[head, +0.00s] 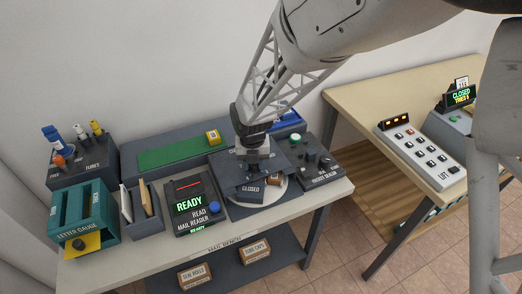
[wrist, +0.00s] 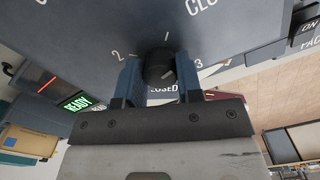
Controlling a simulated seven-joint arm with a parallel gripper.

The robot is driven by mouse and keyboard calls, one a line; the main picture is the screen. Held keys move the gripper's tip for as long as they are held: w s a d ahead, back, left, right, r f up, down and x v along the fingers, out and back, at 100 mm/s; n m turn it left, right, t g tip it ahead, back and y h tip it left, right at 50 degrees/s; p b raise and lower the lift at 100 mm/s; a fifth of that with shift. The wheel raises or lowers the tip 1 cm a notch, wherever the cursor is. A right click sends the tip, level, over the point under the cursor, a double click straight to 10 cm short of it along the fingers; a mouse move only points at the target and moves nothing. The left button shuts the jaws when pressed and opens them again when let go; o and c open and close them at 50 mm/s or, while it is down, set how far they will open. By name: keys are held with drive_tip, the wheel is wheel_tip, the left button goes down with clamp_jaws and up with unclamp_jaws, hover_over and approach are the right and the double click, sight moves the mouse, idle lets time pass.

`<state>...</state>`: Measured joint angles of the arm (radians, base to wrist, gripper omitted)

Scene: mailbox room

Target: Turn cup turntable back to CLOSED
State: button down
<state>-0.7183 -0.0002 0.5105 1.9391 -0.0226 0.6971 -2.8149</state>
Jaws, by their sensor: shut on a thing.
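The cup turntable is a pale round disc (head: 270,191) under a dark grey housing (head: 285,158) on the mail bench. A grey front piece marked CLOSED (head: 250,188) sits at its edge. A brown cup-like item (head: 277,184) shows on the disc, partly hidden. My gripper (head: 252,160) is over the housing and shut on a black knob (wrist: 157,66), with one blue finger on each side in the wrist view. Around the knob are marks 2, 3, a line at the top and CLOSED below, partly covered. A pale mark on the knob points lower right; its exact setting is unclear.
The mail reader (head: 190,205) showing READY stands left of the turntable. A dark box with knobs (head: 318,162) stands close on its right. A green-topped unit (head: 172,153) is behind. A second table (head: 360,96) with a keypad panel is at right.

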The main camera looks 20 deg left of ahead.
drive_tip(key=shift+r+n, duration=0.1)
drive_tip(key=shift+n, duration=0.7)
drive_tip(key=c, duration=0.8)
unclamp_jaws()
drive_tip(key=shift+r, duration=3.85)
